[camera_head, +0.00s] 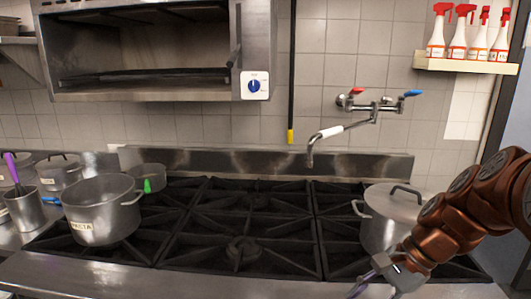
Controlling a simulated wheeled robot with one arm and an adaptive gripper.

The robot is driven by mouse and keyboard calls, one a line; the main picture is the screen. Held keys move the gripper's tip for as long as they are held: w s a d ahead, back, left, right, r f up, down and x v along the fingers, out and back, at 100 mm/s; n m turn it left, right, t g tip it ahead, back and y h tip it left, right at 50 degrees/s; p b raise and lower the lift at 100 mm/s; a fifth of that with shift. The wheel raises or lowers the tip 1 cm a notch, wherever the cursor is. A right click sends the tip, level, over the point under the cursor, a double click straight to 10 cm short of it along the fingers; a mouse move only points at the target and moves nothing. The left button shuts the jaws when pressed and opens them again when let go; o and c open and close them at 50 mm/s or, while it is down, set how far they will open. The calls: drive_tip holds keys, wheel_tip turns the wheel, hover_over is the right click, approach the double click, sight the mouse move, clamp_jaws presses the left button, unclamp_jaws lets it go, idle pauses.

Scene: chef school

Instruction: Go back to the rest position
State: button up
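My gripper (374,277) is at the lower right, at the end of my copper-coloured arm. It is in front of the stove's front edge and the lidded pot. The fingers are small and partly cut off by the bottom of the picture, so I cannot tell whether they are open or shut. No held object is clearly visible.
A lidded steel pot (385,226) stands on the right of the black stove (243,247), partly behind my arm. A large open pot (101,214) stands at left. A wall tap (373,108) hangs above the stove. Spray bottles (459,38) stand on a shelf. The middle burners are clear.

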drive_tip(key=s+f+n+g+h, duration=0.1)
drive_tip(key=s+f+n+h, duration=0.2)
drive_tip(key=s+n, duration=0.3)
drive_tip(key=s+f+n+g+h, duration=0.1)
drive_tip(key=s+f+n+h, duration=0.2)
drive_tip(key=s, duration=1)
drive_tip(key=f+n, duration=0.1)
drive_tip(key=n, duration=0.2)
drive_tip(key=shift+a+n+h, duration=0.3)
drive_tip(key=shift+a+n, duration=0.05)
drive_tip(key=shift+n, duration=0.05)
drive_tip(key=shift+a, duration=0.1)
